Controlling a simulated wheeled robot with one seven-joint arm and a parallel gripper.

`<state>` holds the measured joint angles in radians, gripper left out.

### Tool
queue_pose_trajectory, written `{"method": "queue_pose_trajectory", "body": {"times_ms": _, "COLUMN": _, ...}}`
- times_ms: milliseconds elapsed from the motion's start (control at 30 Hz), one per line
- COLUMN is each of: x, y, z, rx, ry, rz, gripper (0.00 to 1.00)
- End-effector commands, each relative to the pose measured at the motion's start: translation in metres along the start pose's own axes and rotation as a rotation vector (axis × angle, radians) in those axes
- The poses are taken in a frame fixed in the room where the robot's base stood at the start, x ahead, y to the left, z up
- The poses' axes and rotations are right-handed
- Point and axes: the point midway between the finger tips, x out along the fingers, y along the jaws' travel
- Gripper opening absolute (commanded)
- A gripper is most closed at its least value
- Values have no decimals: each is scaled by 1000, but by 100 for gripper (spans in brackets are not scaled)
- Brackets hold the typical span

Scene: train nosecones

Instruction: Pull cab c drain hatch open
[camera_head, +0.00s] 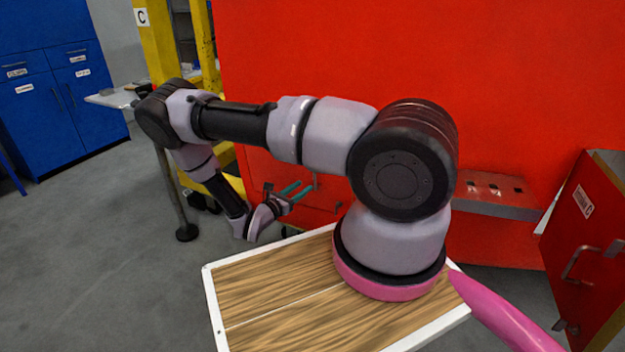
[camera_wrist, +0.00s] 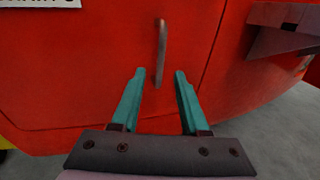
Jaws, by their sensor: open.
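The red drain hatch (camera_wrist: 100,60) fills the left and middle of the wrist view, with a seam along its right side. Its upright grey bar handle (camera_wrist: 161,52) stands near that seam. A white label is cut off at the top left. My gripper (camera_wrist: 158,75) is open, with teal fingers to either side of the handle's lower end in the picture; I cannot tell how far in front of it they are. In the head view my gripper (camera_head: 302,192) is close to the lower red cab front. The handle (camera_head: 315,181) shows small behind the fingers there.
A grey-edged step (camera_head: 490,196) juts from the red cab to the right. A yellow post (camera_head: 160,45) marked C and blue cabinets (camera_head: 50,90) are at the left. Grey floor is open at the left.

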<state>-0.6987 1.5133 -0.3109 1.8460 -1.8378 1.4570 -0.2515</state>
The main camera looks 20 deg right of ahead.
Motion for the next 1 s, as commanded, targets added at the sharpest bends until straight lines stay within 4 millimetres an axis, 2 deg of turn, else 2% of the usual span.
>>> {"method": "queue_pose_trajectory", "body": {"times_ms": 33, "x": 12, "y": -1, "z": 0, "rx": 1, "ry": 0, "rz": -5, "gripper": 45}}
{"method": "queue_pose_trajectory", "body": {"times_ms": 200, "x": 44, "y": -1, "z": 0, "rx": 1, "ry": 1, "rz": -5, "gripper": 45}}
{"method": "queue_pose_trajectory", "body": {"times_ms": 400, "x": 70, "y": 0, "z": 0, "rx": 2, "ry": 2, "rz": -3, "gripper": 45}}
{"method": "queue_pose_trajectory", "body": {"times_ms": 533, "x": 77, "y": 0, "z": 0, "rx": 1, "ry": 2, "rz": -2, "gripper": 45}}
{"method": "queue_pose_trajectory", "body": {"times_ms": 800, "x": 78, "y": 0, "z": 0, "rx": 1, "ry": 2, "rz": -1, "gripper": 45}}
{"method": "queue_pose_trajectory", "body": {"times_ms": 833, "x": 78, "y": 0, "z": 0, "rx": 1, "ry": 2, "rz": -1, "gripper": 37}}
{"method": "queue_pose_trajectory", "body": {"times_ms": 900, "x": 78, "y": 0, "z": 0, "rx": 1, "ry": 2, "rz": -1, "gripper": 10}}
{"method": "queue_pose_trajectory", "body": {"times_ms": 933, "x": 78, "y": 0, "z": 0, "rx": 1, "ry": 2, "rz": -1, "gripper": 0}}
{"method": "queue_pose_trajectory", "body": {"times_ms": 1000, "x": 78, "y": 0, "z": 0, "rx": 1, "ry": 2, "rz": -1, "gripper": 0}}
